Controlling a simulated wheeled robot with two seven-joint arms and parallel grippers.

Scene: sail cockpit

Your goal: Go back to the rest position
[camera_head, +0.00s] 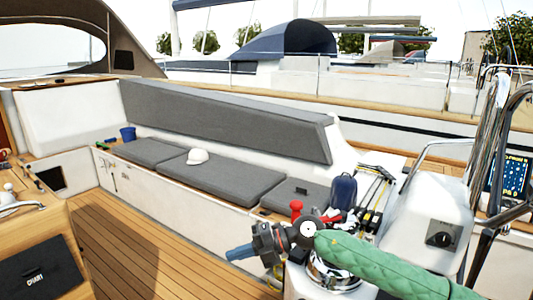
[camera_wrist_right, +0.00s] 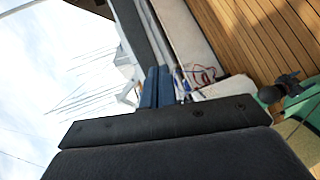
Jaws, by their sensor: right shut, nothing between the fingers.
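My right gripper (camera_head: 240,253) is at the lower middle of the head view, its arm in a green sleeve coming in from the right. Its blue fingers point left and are shut with nothing between them. They are in the air in front of the cockpit bench, over the wooden floor's edge. The same shut fingers show in the right wrist view (camera_wrist_right: 158,87). My left gripper is not in view.
A chrome winch (camera_head: 335,276) stands just below my right forearm. A red-handled item (camera_head: 296,210) and a blue bag (camera_head: 343,191) are behind it. A white cap (camera_head: 197,157) lies on grey cushions. The wooden floor (camera_head: 145,240) at left is clear.

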